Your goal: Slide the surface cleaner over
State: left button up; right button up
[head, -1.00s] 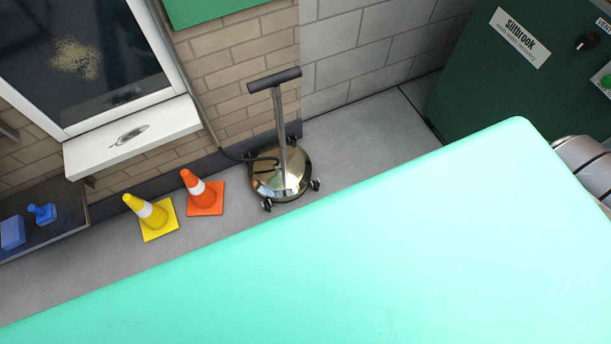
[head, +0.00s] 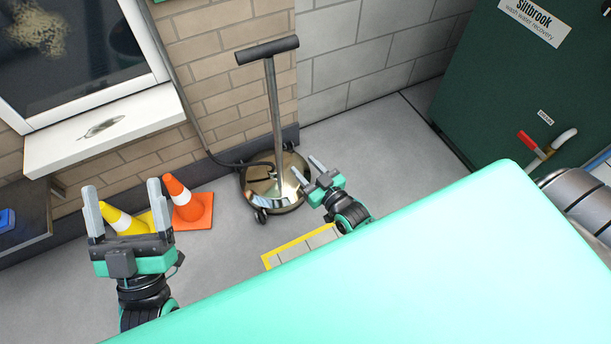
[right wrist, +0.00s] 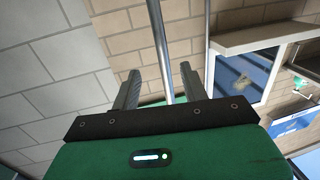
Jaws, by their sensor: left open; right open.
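The surface cleaner is a round brassy metal disc (head: 262,196) on small casters, with an upright grey pole (head: 274,105) and a black T-handle (head: 267,50). It stands on the floor by the brick wall. My right gripper (head: 307,167) is open and empty, just right of the disc and low beside the pole. In the right wrist view the pole (right wrist: 160,45) runs up the picture between the two open fingers (right wrist: 158,85), apparently beyond them. My left gripper (head: 122,188) is open and empty, left of the cleaner and in front of the cones.
A yellow-edged floor marking (head: 284,250) lies in front. A hose (head: 200,135) runs from the wall to the disc. A green cabinet (head: 500,95) stands right; floor between is clear.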

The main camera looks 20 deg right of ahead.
pick_arm(q)
jog(key=shift+s+a+r+t, duration=0.2)
jog(key=shift+s+r+t, duration=0.1)
jog(key=shift+s+r, duration=0.25)
pick_arm(e)
jog(key=shift+w+r, duration=0.1)
jog(key=shift+r, duration=0.25)
pick_arm(q)
jog(key=shift+w, duration=0.1)
pick_arm(e)
jog(key=shift+a, duration=0.1)
